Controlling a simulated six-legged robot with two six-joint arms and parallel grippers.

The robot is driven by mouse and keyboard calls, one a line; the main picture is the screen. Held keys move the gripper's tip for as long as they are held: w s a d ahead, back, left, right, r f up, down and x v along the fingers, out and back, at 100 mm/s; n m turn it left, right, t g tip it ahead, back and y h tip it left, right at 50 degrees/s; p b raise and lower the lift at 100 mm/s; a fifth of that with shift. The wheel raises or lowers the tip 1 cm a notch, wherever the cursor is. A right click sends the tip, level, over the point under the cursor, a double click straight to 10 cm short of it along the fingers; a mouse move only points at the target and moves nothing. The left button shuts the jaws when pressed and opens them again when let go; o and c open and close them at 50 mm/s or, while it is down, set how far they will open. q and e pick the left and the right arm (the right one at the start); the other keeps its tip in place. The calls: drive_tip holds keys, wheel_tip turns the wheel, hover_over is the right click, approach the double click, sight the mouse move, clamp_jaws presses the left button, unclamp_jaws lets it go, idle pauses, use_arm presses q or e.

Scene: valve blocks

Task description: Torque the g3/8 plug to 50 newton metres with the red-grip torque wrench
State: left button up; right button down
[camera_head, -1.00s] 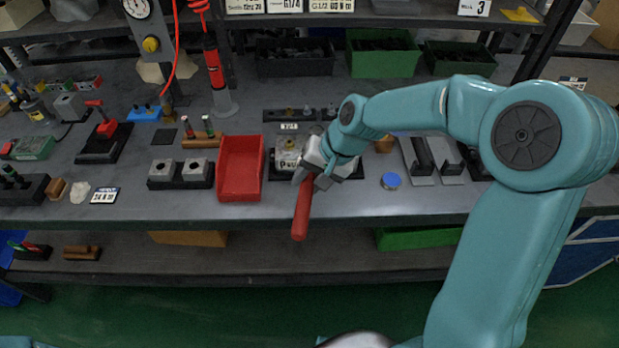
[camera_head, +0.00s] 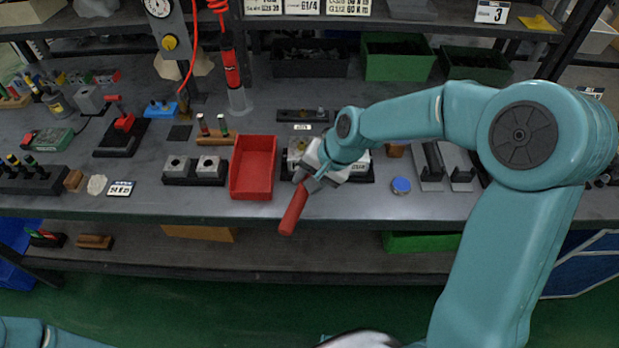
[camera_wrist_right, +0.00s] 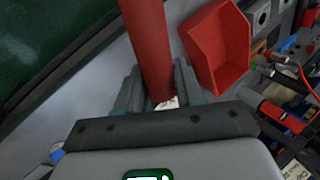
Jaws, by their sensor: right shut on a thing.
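The red-grip torque wrench (camera_head: 293,211) is in my right gripper (camera_head: 310,179), its red handle reaching out past the bench's front edge. In the right wrist view the red handle (camera_wrist_right: 148,45) runs up between the two fingers of the right gripper (camera_wrist_right: 158,88), which are shut on it. The wrench's head is hidden behind the gripper. A valve block (camera_head: 300,146) on a dark base stands just behind the gripper, partly covered by it. I cannot make out the g3/8 plug. The left gripper is out of view; a piece of teal arm shows at the bottom left.
A red tray (camera_head: 254,167) stands on the bench just left of the gripper, also in the right wrist view (camera_wrist_right: 218,48). Two grey blocks (camera_head: 195,170) sit left of it. A blue cap (camera_head: 401,185) lies to the right. The bench front strip (camera_head: 190,205) is clear.

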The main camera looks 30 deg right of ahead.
drive_tip(key=w+m+p, duration=0.1)
drive_tip(key=w+a+p, duration=0.1)
drive_tip(key=shift+a+r+m+h+p, duration=0.1)
drive_tip(key=shift+a+m+h+p, duration=0.1)
drive_tip(key=shift+m+h+p, duration=0.2)
drive_tip(key=shift+t, duration=0.3)
drive_tip(key=shift+w+a+m+h+b, duration=0.15)
drive_tip(key=shift+w+a+m+b, duration=0.15)
drive_tip(key=shift+w+m+b, duration=0.2)
drive_tip(key=shift+w+a+m+h+b, duration=0.15)
drive_tip(key=shift+w+a+m+b, duration=0.1)
drive_tip(key=shift+w+m+b, duration=0.25)
drive_tip(key=shift+w, duration=0.1)
